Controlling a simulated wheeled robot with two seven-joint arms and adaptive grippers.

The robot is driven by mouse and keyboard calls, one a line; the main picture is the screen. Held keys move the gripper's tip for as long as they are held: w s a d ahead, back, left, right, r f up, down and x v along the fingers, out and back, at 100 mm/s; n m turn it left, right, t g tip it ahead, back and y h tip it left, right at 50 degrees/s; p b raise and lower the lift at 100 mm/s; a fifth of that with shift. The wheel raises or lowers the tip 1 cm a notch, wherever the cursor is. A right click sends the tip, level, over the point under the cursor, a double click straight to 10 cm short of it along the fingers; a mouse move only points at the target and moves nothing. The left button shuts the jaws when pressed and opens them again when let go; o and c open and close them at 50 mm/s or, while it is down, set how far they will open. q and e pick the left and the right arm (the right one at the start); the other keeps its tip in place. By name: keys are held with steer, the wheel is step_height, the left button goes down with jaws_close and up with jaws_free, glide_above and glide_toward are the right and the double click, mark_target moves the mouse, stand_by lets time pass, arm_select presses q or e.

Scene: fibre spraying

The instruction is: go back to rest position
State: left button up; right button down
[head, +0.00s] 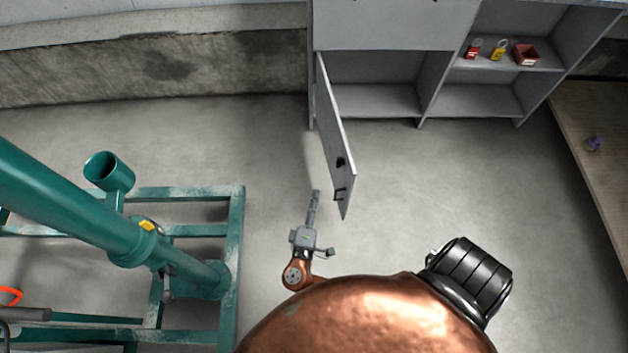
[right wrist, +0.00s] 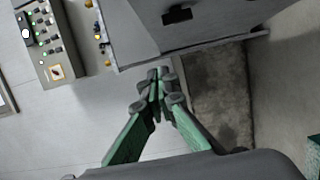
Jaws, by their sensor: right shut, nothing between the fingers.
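My right gripper (head: 314,198) is in the middle of the head view, above the floor. Its slim grey fingers are closed together and empty. It is just left of the lower end of the open grey cabinet door (head: 334,130), with a small gap in the picture; I cannot tell the depth between them. In the right wrist view, the fingers (right wrist: 157,78) meet at their tips with nothing between them. A grey panel with a dark fitting (right wrist: 177,15) fills the top of that view. My left gripper is not in view.
The grey cabinet (head: 382,25) stands at the back; its right shelf holds a red padlock (head: 473,48), a yellow padlock (head: 498,49) and a red box (head: 526,55). A green pipe frame (head: 236,215) is on the left. A control panel (right wrist: 50,40) shows in the wrist view.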

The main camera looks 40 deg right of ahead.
steer(key=shift+s+a, duration=0.1)
steer(key=shift+a, duration=0.15)
